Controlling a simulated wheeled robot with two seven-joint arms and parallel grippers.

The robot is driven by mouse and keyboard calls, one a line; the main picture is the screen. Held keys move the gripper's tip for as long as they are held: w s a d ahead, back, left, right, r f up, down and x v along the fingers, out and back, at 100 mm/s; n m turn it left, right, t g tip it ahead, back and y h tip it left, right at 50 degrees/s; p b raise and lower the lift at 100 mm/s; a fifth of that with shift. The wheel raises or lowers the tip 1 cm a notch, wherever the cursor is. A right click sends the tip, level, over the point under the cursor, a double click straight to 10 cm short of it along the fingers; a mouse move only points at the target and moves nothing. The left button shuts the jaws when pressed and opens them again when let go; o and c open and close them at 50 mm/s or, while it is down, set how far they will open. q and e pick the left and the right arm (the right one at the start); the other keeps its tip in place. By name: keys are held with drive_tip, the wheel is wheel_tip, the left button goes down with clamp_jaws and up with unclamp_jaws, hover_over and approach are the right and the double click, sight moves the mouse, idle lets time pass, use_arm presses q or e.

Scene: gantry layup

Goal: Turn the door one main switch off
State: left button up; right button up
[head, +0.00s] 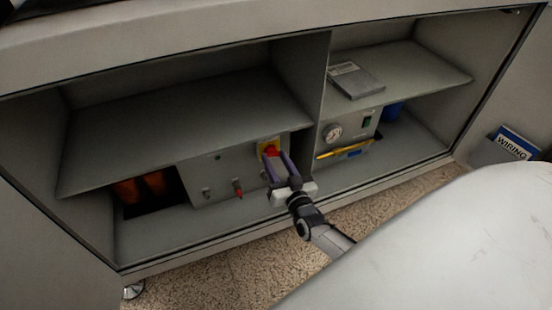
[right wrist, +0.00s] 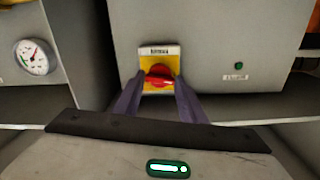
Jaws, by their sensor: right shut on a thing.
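The main switch is a red rotary handle (right wrist: 160,75) on a yellow plate (right wrist: 146,53), set on the front of a grey box (head: 222,178) inside the cabinet. It also shows in the head view, its yellow plate (head: 263,149) partly behind my gripper. My right gripper (right wrist: 160,84) has its two purple fingers on either side of the red handle and is shut on it. The handle lies about level in the right wrist view. The plate's label is too small to read. My right gripper also shows in the head view (head: 272,156). My left gripper is not in view.
A second box with a round gauge (head: 333,132) stands right of the divider. A grey slab (head: 356,81) lies on the upper right shelf. Orange things (head: 142,188) sit at the lower left. A blue WIRING binder (head: 514,143) is outside, right. Shelves close in above the boxes.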

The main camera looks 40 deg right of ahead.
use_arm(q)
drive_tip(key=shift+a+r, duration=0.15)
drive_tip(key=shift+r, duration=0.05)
use_arm(e)
drive_tip(key=shift+n, duration=1)
drive_tip(key=o, duration=1.1)
drive_tip(key=shift+c, duration=0.2)
use_arm(q)
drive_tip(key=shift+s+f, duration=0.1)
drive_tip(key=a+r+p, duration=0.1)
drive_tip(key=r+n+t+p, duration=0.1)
drive_tip(key=p, duration=0.1)
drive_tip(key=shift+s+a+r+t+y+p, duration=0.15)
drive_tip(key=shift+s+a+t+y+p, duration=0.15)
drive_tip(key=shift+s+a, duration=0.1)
use_arm(e)
drive_tip(key=v, duration=1)
drive_tip(key=shift+s, duration=0.15)
